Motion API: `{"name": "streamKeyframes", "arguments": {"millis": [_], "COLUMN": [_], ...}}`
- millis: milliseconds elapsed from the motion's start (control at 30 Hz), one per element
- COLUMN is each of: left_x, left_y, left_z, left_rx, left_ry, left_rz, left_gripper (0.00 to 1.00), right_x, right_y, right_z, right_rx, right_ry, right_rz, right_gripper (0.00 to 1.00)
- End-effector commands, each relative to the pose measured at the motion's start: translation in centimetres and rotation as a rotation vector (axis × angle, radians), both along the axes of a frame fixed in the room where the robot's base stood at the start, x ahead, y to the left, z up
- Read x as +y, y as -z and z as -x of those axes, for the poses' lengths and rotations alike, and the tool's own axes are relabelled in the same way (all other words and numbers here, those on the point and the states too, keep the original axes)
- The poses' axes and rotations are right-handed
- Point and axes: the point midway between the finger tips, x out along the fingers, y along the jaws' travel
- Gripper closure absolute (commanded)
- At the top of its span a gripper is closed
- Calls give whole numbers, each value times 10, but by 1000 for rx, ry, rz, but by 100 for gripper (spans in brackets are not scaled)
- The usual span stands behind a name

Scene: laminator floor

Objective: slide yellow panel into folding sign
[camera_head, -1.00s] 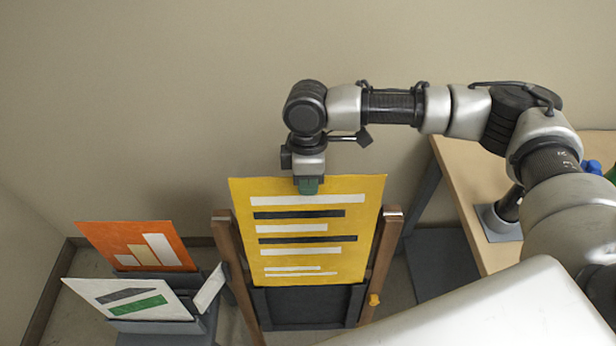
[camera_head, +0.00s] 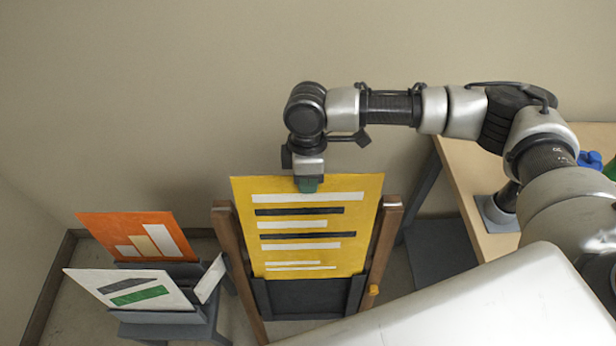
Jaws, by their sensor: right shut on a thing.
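The yellow panel (camera_head: 303,254) with white and dark bars is upright between the two wooden side posts of the folding sign (camera_head: 229,245). Its lower edge lies over the top part of the sign's dark board (camera_head: 300,298). Most of the panel stands above the board. I cannot tell whether its edges sit in the grooves. My right gripper (camera_head: 308,184) is shut on the panel's top edge near the middle. My left gripper is not in view.
A grey rack (camera_head: 170,331) at the lower left holds an orange panel (camera_head: 138,236) and a white panel (camera_head: 130,290). A wooden table (camera_head: 466,190) stands at the right. A plain wall is behind the sign.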

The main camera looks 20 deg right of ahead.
Motion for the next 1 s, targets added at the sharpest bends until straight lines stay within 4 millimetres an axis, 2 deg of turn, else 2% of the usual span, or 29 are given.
{"name": "streamKeyframes", "arguments": {"millis": [1000], "left_x": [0], "left_y": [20], "left_z": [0], "left_rx": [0], "left_ry": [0], "left_rz": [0], "left_gripper": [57], "right_x": [4], "right_y": [72], "right_z": [12], "right_rx": [2], "right_ry": [0], "right_rz": [-1], "right_gripper": [100]}}
